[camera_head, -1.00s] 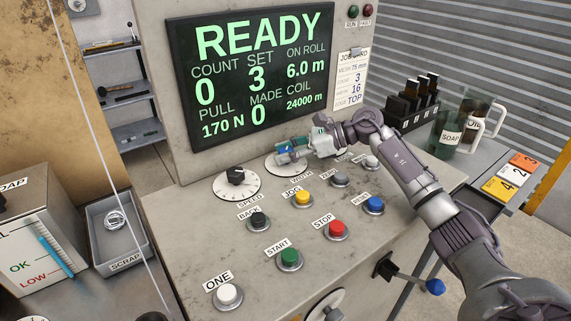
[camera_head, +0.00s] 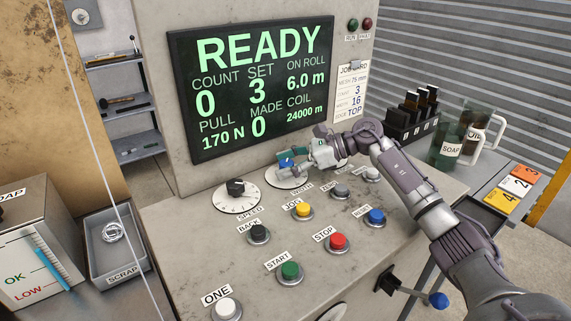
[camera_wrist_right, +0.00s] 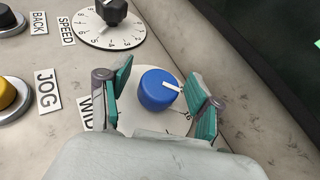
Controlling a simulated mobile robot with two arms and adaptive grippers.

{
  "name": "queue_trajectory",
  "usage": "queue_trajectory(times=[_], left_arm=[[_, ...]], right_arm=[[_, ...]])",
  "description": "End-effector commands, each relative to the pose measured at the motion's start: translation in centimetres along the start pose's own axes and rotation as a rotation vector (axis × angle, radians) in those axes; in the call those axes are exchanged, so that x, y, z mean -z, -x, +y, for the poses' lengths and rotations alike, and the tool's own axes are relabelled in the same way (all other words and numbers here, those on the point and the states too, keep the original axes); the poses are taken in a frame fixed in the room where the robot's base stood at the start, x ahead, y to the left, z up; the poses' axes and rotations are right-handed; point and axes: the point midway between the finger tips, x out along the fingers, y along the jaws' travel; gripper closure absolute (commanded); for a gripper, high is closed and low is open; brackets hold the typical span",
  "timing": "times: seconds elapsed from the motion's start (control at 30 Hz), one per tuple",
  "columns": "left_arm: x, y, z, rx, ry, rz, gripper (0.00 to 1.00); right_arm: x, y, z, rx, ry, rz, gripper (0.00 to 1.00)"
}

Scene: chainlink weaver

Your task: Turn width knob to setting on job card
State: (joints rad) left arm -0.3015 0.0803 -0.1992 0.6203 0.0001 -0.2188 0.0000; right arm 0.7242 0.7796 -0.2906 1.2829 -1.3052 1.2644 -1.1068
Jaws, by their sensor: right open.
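The blue width knob (camera_wrist_right: 158,90) with a white pointer line sits on its pale dial in the right wrist view. In the head view the knob (camera_head: 287,164) is partly hidden by my right gripper (camera_head: 290,158). In the wrist view my right gripper (camera_wrist_right: 160,97) is open, with one teal-padded finger on each side of the knob and visible gaps between. Most of the dial's numbers are hidden. The job card (camera_head: 350,93) hangs right of the screen and shows mesh 75 mm, a line with 3, width 16 and edge TOP. My left gripper is not in view.
The black speed knob (camera_head: 235,188) is left of the width dial. Several push buttons, including the yellow JOG button (camera_head: 303,209), lie in front of it. The screen (camera_head: 250,85) stands upright behind. A crank handle (camera_head: 437,299) sticks out at the lower right.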

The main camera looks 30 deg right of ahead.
Motion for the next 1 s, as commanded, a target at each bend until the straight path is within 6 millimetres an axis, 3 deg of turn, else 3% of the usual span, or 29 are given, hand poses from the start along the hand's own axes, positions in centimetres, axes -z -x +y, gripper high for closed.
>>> queue_trajectory(times=[0.17,0.6,0.8,1.0], left_arm=[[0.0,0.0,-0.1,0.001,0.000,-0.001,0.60],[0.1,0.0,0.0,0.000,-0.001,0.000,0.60],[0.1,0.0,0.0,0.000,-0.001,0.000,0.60],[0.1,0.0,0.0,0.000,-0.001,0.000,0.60]], right_arm=[[0.1,1.6,-0.1,0.003,0.000,0.003,0.36],[0.1,10.3,-0.1,0.002,-0.001,0.002,0.36],[0.0,11.9,0.0,0.001,-0.001,0.000,0.36],[0.0,12.0,0.0,0.000,0.000,0.000,0.36]])
